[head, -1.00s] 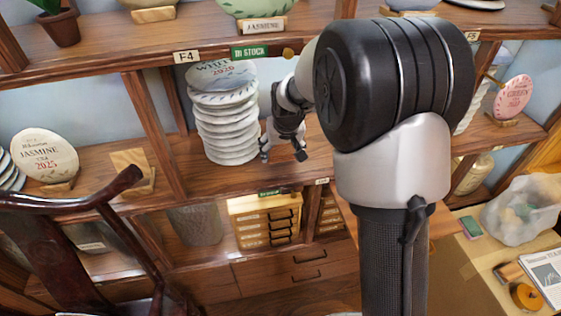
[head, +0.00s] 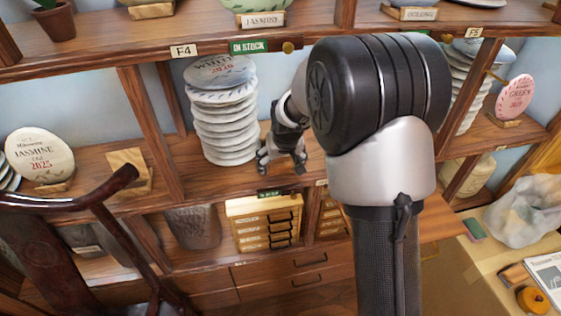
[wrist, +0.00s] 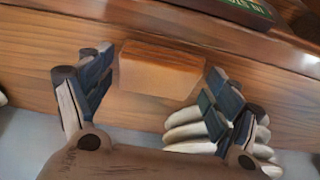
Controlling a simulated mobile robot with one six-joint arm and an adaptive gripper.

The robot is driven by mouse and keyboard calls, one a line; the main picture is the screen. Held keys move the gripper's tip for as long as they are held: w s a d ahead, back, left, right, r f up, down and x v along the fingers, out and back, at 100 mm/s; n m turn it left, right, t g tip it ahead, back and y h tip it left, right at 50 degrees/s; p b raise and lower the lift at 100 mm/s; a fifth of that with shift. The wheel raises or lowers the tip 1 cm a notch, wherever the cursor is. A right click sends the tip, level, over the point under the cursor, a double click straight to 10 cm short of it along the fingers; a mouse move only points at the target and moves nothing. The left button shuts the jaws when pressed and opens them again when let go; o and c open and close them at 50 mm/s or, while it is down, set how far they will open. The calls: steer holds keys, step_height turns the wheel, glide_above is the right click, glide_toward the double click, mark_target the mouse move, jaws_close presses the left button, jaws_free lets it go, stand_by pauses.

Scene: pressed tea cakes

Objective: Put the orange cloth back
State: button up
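I cannot make out an orange cloth in either view. My gripper (head: 283,163) is in the shelf bay below the green sign, just right of a stack of white tea cakes (head: 224,122). Its two fingers are spread apart. In the wrist view the open gripper (wrist: 158,85) has an orange-brown block (wrist: 160,68) showing between its fingers. It looks like wood; I cannot tell whether it is between the fingertips or beyond them. The stack's edges (wrist: 190,132) show by the right finger there. My arm hides part of the shelf to the right.
A shelf post (head: 150,130) stands left of the stack. A small drawer chest (head: 265,222) sits in the bay below. A dark wooden chair (head: 70,205) is at front left. At right, a counter (head: 490,270) holds a clear plastic bag (head: 527,210) and an orange roll (head: 531,299).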

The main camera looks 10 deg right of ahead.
steer(key=shift+o, duration=0.2)
steer(key=shift+r, duration=0.1)
steer(key=shift+r, duration=0.3)
steer(key=s+r+p, duration=0.3)
steer(key=s+r, duration=1.4)
steer(key=r, duration=0.2)
steer(key=s, duration=1.8)
steer(key=shift+s+d, duration=0.15)
steer(key=shift+s, duration=0.2)
